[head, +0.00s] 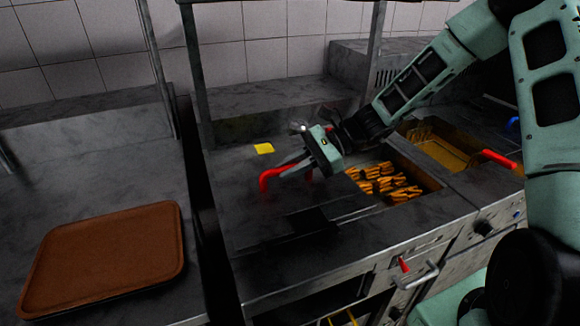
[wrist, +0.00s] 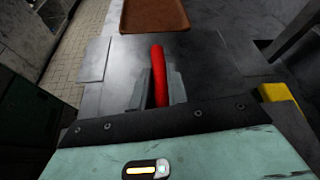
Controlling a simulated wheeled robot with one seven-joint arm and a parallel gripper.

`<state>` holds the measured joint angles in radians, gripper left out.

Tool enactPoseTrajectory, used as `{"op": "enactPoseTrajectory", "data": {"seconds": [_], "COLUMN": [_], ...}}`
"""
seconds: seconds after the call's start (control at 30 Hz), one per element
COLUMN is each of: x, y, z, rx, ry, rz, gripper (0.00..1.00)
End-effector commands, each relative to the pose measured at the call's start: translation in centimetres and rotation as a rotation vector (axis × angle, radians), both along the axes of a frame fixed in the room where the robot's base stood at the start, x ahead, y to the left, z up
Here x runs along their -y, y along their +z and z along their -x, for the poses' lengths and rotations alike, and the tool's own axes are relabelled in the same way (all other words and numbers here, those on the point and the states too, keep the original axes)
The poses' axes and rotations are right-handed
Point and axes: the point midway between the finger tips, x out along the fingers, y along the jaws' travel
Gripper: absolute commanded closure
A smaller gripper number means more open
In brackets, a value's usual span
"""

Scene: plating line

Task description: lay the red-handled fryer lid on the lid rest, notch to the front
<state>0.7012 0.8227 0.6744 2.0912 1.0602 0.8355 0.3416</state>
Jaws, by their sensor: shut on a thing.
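The red handle (head: 268,179) of the fryer lid is in my gripper (head: 292,166), left of the fryer bay with the fries. In the wrist view the handle (wrist: 158,75) stands between the two grey fingers of my gripper (wrist: 158,90). The lid plate is grey and hard to tell from the grey steel top around it. I cannot tell whether it touches the surface below, or which way its notch faces. The lid rest is not clearly distinguishable. A dark patch (head: 308,222) lies in front of my gripper; I cannot tell whether it is shadow or an opening.
A yellow square (head: 264,149) lies behind my gripper. A brown tray (head: 105,252) sits on the left counter, beyond a dark upright divider. To the right are fries (head: 383,184) in a fryer bay and a basket bay (head: 440,150). Shelf posts (head: 194,75) stand behind.

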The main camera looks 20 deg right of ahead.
Motion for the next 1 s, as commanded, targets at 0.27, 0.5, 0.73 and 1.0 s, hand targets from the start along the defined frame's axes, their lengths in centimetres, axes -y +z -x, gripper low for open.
{"op": "enactPoseTrajectory", "data": {"seconds": [0.27,0.5,0.73,1.0], "x": [0.0,0.0,-0.1,0.0], "y": [-2.5,-4.4,-6.0,-7.3], "z": [0.0,0.0,0.0,0.0], "rx": [0.002,0.002,0.001,0.001], "ry": [0.001,0.001,0.001,0.001], "rz": [-0.002,-0.002,-0.003,-0.002], "gripper": [1.00,1.00,1.00,1.00]}}
